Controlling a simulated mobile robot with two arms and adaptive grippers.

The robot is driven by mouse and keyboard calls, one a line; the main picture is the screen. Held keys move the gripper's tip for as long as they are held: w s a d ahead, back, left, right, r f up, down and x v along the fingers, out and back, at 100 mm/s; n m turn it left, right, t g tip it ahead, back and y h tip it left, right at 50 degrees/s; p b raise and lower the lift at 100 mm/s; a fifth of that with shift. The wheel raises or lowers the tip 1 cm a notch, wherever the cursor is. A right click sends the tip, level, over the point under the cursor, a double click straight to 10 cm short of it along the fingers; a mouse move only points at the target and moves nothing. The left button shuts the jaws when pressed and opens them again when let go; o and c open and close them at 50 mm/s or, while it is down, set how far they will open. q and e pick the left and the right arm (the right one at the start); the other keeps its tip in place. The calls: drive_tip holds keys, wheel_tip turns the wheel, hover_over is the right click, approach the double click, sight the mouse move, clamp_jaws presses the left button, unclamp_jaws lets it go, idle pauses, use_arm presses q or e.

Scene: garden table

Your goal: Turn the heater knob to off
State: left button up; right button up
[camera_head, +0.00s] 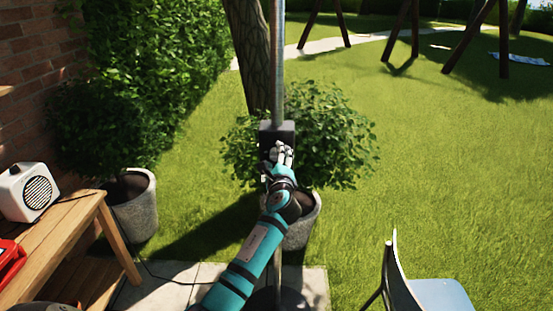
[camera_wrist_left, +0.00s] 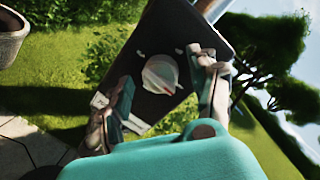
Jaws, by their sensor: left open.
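The heater's dark control box (camera_head: 268,132) is fixed on a metal pole in the head view. In the left wrist view the box (camera_wrist_left: 150,45) looks tilted and carries a round pale knob (camera_wrist_left: 160,73) with a red mark. Small light labels sit around the knob. My left gripper (camera_head: 279,152) is in front of the box in the head view and hides the knob there. In the left wrist view its fingers (camera_wrist_left: 165,98) are open, one on each side of the knob, with visible gaps. My right gripper is not in view.
A wooden bench (camera_head: 60,235) at left holds a white speaker (camera_head: 29,192) and a red object (camera_head: 8,262). Potted bushes stand behind the pole (camera_head: 277,60) and at left. A blue-grey chair (camera_head: 440,295) is at lower right. Open lawn lies to the right.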

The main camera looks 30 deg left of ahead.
use_arm(q)
drive_tip(key=shift+c, duration=0.4)
drive_tip(key=c, duration=1.1)
drive_tip(key=shift+o, duration=0.2)
drive_tip(key=shift+f+n, duration=0.1)
drive_tip(key=shift+n, duration=0.3)
drive_tip(key=shift+s+n+h+b, duration=0.1)
drive_tip(key=shift+n+h+b, duration=0.35)
drive_tip(key=shift+n, duration=2.3)
drive_tip(key=shift+w+n+h+b, duration=0.1)
drive_tip(key=shift+n+h+b, duration=0.4)
drive_tip(key=shift+n, duration=2.2)
drive_tip(key=shift+s+n+h+b, duration=0.1)
drive_tip(key=shift+n+h+b, duration=0.35)
drive_tip(key=shift+n, duration=2.3)
drive_tip(key=shift+a, duration=0.1)
